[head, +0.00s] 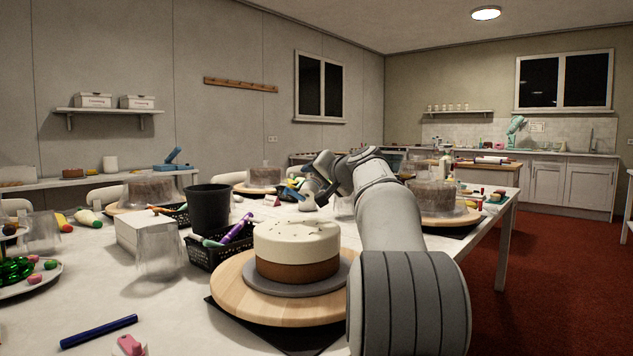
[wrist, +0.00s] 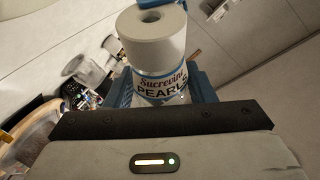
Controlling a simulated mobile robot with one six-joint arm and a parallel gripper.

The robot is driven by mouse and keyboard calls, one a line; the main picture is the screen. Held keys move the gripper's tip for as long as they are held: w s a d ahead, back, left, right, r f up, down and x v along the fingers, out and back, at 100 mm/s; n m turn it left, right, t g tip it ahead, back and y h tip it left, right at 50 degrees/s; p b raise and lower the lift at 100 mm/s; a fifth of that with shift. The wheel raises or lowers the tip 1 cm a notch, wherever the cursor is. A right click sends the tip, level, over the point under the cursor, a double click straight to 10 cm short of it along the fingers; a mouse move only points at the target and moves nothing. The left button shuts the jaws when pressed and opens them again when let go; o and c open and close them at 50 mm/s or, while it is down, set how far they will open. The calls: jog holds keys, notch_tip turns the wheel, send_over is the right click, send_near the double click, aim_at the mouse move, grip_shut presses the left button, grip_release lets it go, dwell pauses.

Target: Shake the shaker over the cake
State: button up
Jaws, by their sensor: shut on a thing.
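The cake (head: 297,252) has a cream upper layer and a brown lower layer, with several small dark specks on top. It stands on a grey board on a round wooden turntable (head: 232,292). My gripper (head: 312,192) is beyond the cake in the head view, higher than its top. In the wrist view, my gripper (wrist: 165,90) is shut on the shaker (wrist: 156,62), with blue fingers at its sides. The shaker has a white end with a round dark hole and a label reading "PEARLS". Its tilt is hard to tell, and the head view does not show it clearly.
A black bucket (head: 209,208) and a black basket (head: 207,254) with a purple tool stand left of the cake. A white box (head: 140,235) is farther left, and a blue pen (head: 98,331) lies in front. Other turntables with covered cakes (head: 264,177) stand behind.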

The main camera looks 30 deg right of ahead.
jog(key=shift+s+a+r, duration=0.1)
jog(key=shift+r, duration=0.1)
dwell(0.3)
jog(key=shift+w+d+r, duration=0.2)
jog(key=shift+d+r, duration=0.05)
jog(key=shift+f, duration=0.3)
jog(key=shift+s+a+f+b, duration=0.1)
jog(key=shift+s+a+b, duration=0.1)
jog(key=shift+a+b, duration=0.1)
jog(key=shift+s+a+r+n+t, duration=0.1)
jog(key=shift+r+n+t, duration=0.2)
jog(key=shift+n+t, duration=0.25)
jog(key=shift+r, duration=0.1)
